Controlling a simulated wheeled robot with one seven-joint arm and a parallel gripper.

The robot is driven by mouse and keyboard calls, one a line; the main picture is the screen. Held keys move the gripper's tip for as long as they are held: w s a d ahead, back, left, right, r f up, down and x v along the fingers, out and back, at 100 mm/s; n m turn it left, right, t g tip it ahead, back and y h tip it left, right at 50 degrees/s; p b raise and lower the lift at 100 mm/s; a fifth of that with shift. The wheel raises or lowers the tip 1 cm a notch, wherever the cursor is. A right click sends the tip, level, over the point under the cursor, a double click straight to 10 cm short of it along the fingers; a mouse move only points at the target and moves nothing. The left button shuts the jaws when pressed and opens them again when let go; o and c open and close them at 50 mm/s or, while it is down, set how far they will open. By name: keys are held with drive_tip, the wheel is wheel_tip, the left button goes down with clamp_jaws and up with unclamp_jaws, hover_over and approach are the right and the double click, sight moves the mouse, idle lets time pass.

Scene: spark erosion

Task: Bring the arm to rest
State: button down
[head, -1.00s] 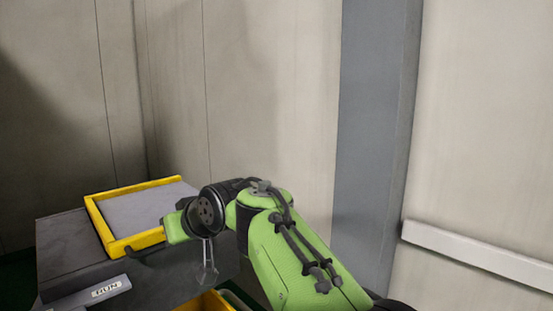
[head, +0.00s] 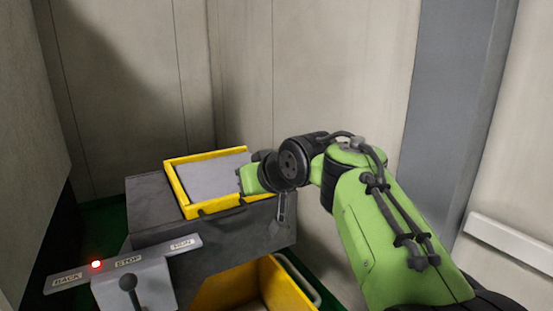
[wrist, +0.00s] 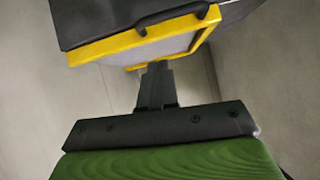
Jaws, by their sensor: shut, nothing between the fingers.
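My green and black arm reaches in from the lower right in the head view, bent at a dark joint beside a yellow-rimmed tray. My gripper (wrist: 158,68) shows in the wrist view as a dark, narrow pair of fingers, closed together and empty. In the head view the fingers are not clearly visible behind my arm. In the wrist view the fingertips overlap the tray's yellow edge; I cannot tell whether they touch it.
The yellow-rimmed tray (head: 182,200) sits on a dark grey cabinet (head: 150,215). A lever panel (head: 130,262) marked BACK, STOP and RUN has a red light. A yellow bin (head: 225,287) stands below. Beige walls (head: 310,60) and a grey post (head: 447,120) are behind.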

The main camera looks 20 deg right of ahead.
drive_tip(key=a+p+v, duration=0.1)
drive_tip(key=v, duration=0.6)
drive_tip(key=s+f+g+h+p, duration=0.1)
drive_tip(key=s+f+g, duration=0.1)
drive_tip(key=s+f, duration=0.7)
drive_tip(key=s+a+f+m+g+h+p, duration=0.1)
drive_tip(key=s+f+g+p, duration=0.1)
drive_tip(key=s+f, duration=0.7)
drive_tip(key=s+g, duration=0.1)
drive_tip(key=s, duration=0.3)
drive_tip(key=shift+s+a, duration=0.3)
drive_tip(key=shift+s, duration=0.1)
